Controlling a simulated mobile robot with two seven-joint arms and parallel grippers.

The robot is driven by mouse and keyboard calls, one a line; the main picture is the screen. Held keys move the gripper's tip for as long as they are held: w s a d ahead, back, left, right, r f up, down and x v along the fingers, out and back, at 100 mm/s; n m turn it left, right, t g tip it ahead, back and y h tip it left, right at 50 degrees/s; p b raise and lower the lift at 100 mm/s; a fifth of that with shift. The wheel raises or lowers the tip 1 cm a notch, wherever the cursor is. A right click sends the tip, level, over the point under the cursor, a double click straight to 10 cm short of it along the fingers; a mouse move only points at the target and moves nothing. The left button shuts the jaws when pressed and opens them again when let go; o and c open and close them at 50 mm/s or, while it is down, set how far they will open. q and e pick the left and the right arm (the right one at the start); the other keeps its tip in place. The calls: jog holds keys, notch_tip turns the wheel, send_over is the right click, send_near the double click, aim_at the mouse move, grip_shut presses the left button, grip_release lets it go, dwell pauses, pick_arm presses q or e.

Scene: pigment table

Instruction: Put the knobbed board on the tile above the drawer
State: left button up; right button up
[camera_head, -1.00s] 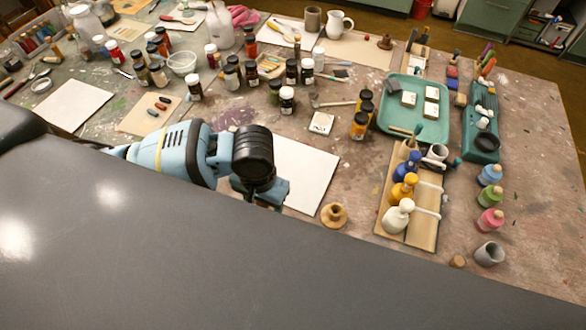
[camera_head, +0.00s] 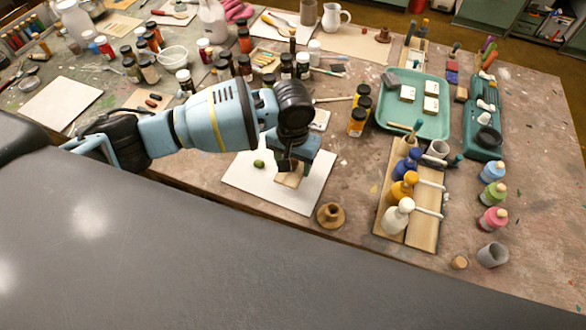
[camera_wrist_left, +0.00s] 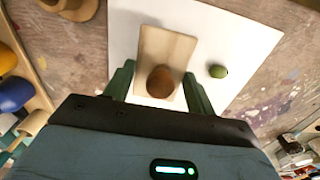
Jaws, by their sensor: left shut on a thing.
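The knobbed board (camera_wrist_left: 165,52) is a small pale wooden plate with a round brown knob (camera_wrist_left: 160,82), seen between my left gripper's green fingers in the left wrist view. In the head view the board (camera_head: 288,180) shows under my left gripper (camera_head: 292,166), over a white sheet (camera_head: 312,192). My left gripper is shut on it by the knob; whether the board touches the sheet is unclear. Small white tiles (camera_head: 431,104) lie in the green tray (camera_head: 400,124). A pale tile (camera_head: 319,120) lies behind my gripper. I cannot make out a drawer. My right gripper is out of view.
A green olive-like object (camera_head: 259,163) lies on the sheet beside the board. A turned wooden piece (camera_head: 330,215) stands to the right. Further right are a wooden rack (camera_head: 425,233) with several bottles and a teal box (camera_head: 484,150). Paint jars crowd the back.

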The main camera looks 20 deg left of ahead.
aim_at(293, 171)
pick_arm(q)
notch_tip(293, 171, down, 4)
jog(key=shift+r, duration=0.2)
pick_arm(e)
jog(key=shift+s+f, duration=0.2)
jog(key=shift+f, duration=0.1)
pick_arm(q)
jog(key=o, duration=1)
jog(key=shift+f, duration=0.15)
notch_tip(293, 171, up, 11)
jog(key=shift+r+p, duration=0.15)
jog(key=shift+p, duration=0.55)
jog(key=shift+r, duration=0.55)
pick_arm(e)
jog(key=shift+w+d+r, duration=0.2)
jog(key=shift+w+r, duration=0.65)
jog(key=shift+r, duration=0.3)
